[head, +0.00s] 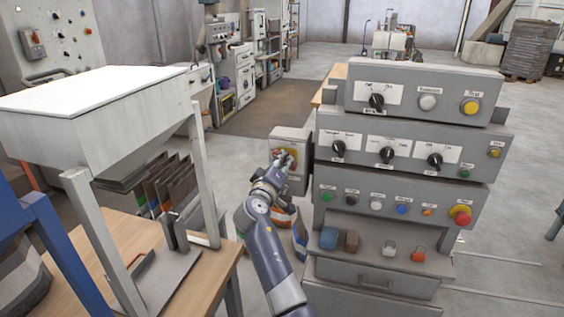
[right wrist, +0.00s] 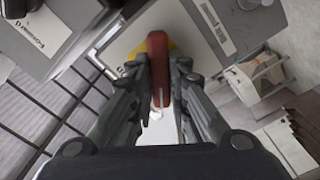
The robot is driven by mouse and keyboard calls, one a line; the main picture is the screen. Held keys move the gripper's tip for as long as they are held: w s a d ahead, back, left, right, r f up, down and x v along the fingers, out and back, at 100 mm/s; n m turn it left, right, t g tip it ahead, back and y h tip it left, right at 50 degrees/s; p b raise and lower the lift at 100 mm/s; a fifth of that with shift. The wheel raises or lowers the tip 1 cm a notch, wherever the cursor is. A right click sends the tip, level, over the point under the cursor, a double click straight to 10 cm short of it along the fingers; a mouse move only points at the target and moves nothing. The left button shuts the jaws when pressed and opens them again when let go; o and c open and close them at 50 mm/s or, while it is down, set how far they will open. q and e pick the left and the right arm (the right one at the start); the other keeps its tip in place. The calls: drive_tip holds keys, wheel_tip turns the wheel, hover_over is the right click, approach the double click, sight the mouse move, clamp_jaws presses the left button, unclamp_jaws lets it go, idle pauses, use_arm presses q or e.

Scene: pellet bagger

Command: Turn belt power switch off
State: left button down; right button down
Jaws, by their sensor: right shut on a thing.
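The belt power switch is a grey box (head: 291,134) on the left side of the control console. It has a yellow plate (right wrist: 173,47) and a red rotary handle (right wrist: 157,50). In the right wrist view the handle runs nearly upright between the fingers. My right gripper (right wrist: 160,82) is shut on the red handle. In the head view my right gripper (head: 278,164) reaches the front of the box and hides much of the handle. The label by the plate is too small to read. My left gripper is not in view.
The grey console (head: 400,185) stands right of the switch, with rows of knobs, buttons and a red emergency stop (head: 461,217). A wooden table (head: 100,245) with a white-topped stand (head: 95,88) is at the left. Open floor (head: 245,115) lies behind.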

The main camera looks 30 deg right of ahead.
drive_tip(key=shift+r+n+p, duration=0.15)
drive_tip(key=shift+n+p, duration=1.3)
drive_tip(key=shift+n, duration=2.05)
drive_tip(key=c, duration=1.5)
unclamp_jaws()
drive_tip(key=shift+w, duration=0.1)
drive_tip(key=shift+d+f, duration=0.1)
drive_tip(key=shift+f, duration=0.15)
